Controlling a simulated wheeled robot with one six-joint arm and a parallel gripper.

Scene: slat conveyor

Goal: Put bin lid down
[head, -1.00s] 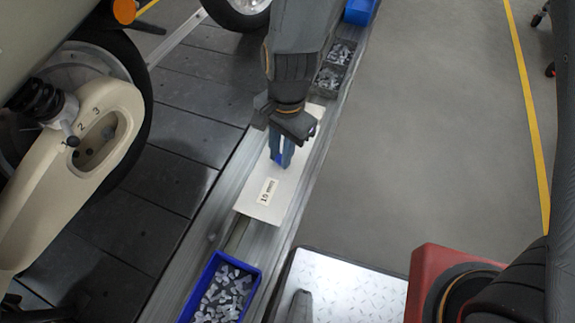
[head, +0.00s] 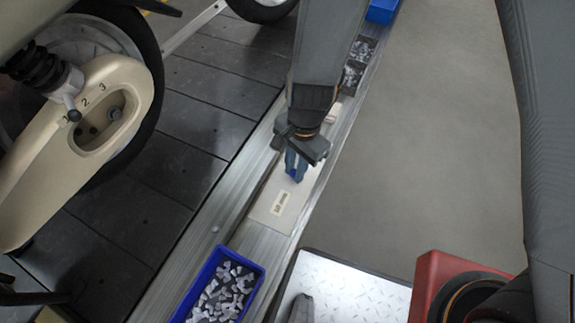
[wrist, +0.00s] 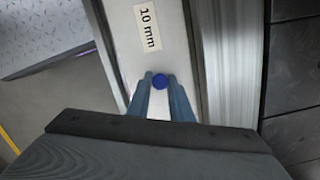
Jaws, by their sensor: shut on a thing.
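The bin lid (head: 270,215) is a flat, pale grey-white plate with a "10 mm" label, lying lengthwise along the rail in the head view. It also shows in the wrist view (wrist: 150,50), with its small round blue knob (wrist: 160,81) between my fingertips. My gripper (head: 295,176) is shut on that knob and points down. My arm and gripper hide the far part of the lid in the head view. The lid looks level and low between the rail edges; I cannot tell whether it is touching what is below.
A blue bin (head: 208,274) of grey parts stands nearer on the rail (head: 195,250). Black bins (head: 352,76) of parts and another blue bin (head: 381,11) lie farther along. A vehicle wheel and cream arm (head: 75,165) are at left.

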